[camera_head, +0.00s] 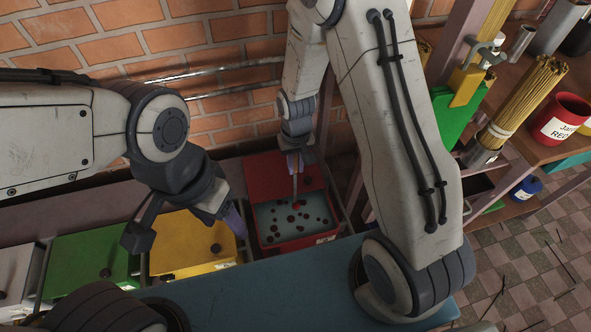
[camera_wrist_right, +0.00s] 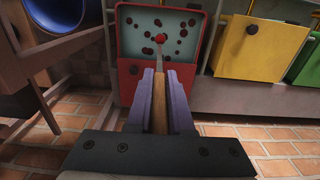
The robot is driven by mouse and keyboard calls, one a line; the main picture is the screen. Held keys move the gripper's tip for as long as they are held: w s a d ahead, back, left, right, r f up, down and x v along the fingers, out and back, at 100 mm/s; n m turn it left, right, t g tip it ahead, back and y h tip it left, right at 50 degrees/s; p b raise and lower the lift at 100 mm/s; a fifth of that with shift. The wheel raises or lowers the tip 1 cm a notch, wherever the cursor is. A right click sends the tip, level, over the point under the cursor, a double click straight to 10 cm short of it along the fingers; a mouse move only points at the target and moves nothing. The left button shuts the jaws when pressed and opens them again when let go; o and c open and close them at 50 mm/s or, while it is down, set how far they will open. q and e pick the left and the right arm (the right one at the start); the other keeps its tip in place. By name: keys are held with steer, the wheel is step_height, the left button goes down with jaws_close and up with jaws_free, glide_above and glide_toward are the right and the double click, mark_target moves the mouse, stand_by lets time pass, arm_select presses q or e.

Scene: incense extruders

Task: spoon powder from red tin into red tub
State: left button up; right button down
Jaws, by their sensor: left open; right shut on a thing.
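The red tin (camera_head: 263,243) stands open by the brick wall. Its pale grey inside holds several dark red blobs; it also shows in the right wrist view (camera_wrist_right: 127,88). My right gripper (camera_head: 294,162) is above it, shut on the wooden handle of a spoon (camera_wrist_right: 159,105) that points into the tin. A bright red patch shows at the spoon's far end; whether it lies on the spoon I cannot tell. The red tub (camera_head: 562,125), with a white label, stands on the shelf at the right. My left gripper (camera_head: 232,218) is open and empty beside the yellow tin.
A yellow tin (camera_head: 185,240) and a green tin (camera_head: 85,258) with closed lids stand left of the red tin. A bundle of sticks (camera_head: 525,100) stands in a metal cup beside the red tub. A blue tub (camera_head: 526,187) is on the lower shelf.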

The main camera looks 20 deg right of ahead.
step_height(320, 180, down, 14)
steer(key=b, duration=1.1)
steer(key=shift+f+b, duration=0.4)
steer(key=shift+f, duration=0.25)
step_height(320, 180, up, 17)
steer(key=p, duration=1.5)
steer(key=shift+f, duration=0.2)
